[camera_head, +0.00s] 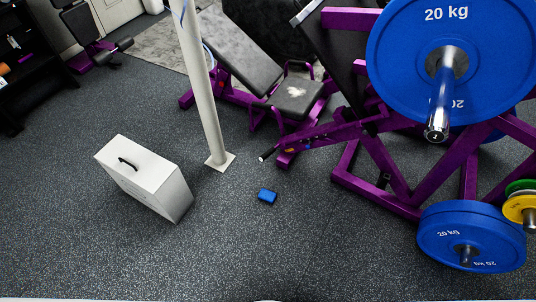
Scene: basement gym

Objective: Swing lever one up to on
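A white box (148,180) stands on the floor left of the middle. A small black handle-like part (128,163) is on its top face. I cannot tell whether this part is lever one, and no on or off marking is readable. Neither of my grippers is in the head view.
A white post (203,90) on a square foot stands behind the box. A purple bench (290,95) and a purple rack (400,175) with blue plates (405,40) fill the right. Front floor is clear.

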